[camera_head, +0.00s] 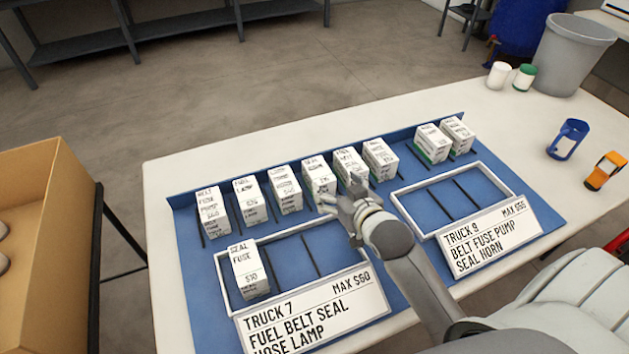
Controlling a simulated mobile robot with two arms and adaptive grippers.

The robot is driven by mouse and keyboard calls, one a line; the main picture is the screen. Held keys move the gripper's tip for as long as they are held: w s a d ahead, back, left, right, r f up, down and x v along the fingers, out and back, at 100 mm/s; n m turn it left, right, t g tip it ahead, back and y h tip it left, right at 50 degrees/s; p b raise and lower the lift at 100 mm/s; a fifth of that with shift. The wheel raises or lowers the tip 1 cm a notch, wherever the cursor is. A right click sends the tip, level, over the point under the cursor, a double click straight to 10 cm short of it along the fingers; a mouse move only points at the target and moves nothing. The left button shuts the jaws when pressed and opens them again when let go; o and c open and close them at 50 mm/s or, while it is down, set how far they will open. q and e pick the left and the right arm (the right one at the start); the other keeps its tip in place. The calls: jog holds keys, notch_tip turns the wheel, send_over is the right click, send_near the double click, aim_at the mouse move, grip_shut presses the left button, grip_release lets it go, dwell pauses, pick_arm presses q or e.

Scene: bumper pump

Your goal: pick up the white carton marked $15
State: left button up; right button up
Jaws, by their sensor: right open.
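White cartons with black print stand in a row along the back of a blue mat (187,240). The print is small, so I cannot tell for sure which one reads $15. The fourth carton from the left (317,172) seems to carry a price like $15. The fifth carton (348,160) stands right of it, its lower part partly behind my gripper. My right gripper (345,203) is open just in front of these two cartons, with nothing visible in its fingers. I cannot tell whether it touches a carton. My left gripper is not in view.
The Truck 7 tray (222,268) holds one carton marked seal fuse (247,268) in its left compartment. The Truck 9 tray (408,212) is empty. Two green-and-white cartons (432,143) stand at the back right. Blue (567,139) and orange (604,171) items sit on the table's right.

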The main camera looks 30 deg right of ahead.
aim_at(319, 171)
jog(key=x, duration=0.6)
jog(key=shift+w+f, duration=0.2)
jog(key=shift+f, duration=0.15)
jog(key=shift+r+x, duration=0.2)
jog(key=shift+x, duration=2.35)
jog(key=shift+w, duration=0.1)
jog(key=shift+r, duration=0.1)
jog(key=c, duration=1.3)
jog(key=shift+r, duration=0.1)
